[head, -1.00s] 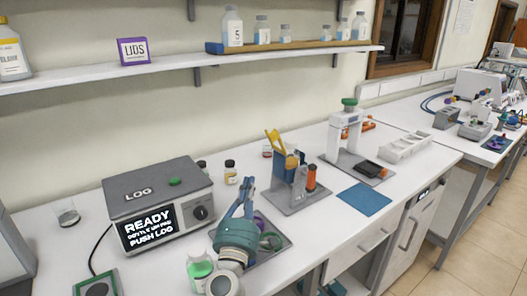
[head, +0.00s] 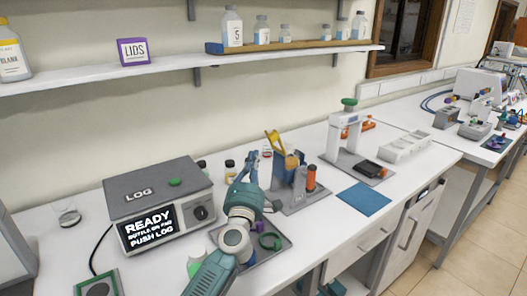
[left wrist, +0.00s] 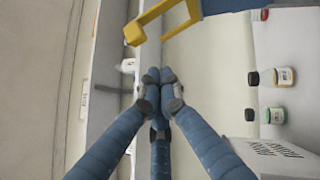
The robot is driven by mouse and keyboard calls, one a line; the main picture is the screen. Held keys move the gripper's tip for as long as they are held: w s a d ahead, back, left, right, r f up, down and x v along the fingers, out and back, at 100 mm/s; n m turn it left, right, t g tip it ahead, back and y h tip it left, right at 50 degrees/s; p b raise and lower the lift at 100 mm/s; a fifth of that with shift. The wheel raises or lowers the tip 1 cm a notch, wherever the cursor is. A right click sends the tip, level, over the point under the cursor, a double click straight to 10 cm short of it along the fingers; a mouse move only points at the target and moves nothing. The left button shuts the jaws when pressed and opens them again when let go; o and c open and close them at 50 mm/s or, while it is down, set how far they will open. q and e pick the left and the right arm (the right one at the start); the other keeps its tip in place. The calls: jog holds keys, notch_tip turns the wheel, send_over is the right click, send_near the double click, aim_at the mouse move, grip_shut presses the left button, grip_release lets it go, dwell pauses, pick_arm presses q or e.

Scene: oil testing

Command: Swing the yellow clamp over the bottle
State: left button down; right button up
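The yellow clamp (head: 273,140) stands raised and tilted on the blue-grey fixture (head: 299,178) in the head view. The clamp arm (left wrist: 160,17) also shows at the top of the left wrist view, beside a blue part. My left gripper (head: 253,168) is just left of the fixture, below the clamp. In the left wrist view its fingers (left wrist: 159,75) are drawn together at the tips, with nothing seen between them and the clamp apart from them. I cannot clearly make out a bottle in the fixture. My right gripper is not in view.
A LOG instrument (head: 160,205) stands left of my arm. Small capped jars (head: 229,166) stand behind the gripper. A white press stand (head: 347,145) and a blue mat (head: 364,199) are to the right. A green-filled bottle (head: 194,266) is partly hidden by my arm.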

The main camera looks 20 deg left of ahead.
pick_arm(q)
jog(key=w+d+r, duration=0.1)
jog(key=w+d, duration=0.1)
jog(key=shift+w+d+r, duration=0.15)
jog(key=shift+w+r, duration=0.2)
jog(key=shift+r+p, duration=0.1)
jog(key=shift+p, duration=0.2)
jog(key=shift+w+r, duration=0.15)
jog(key=shift+r, duration=0.1)
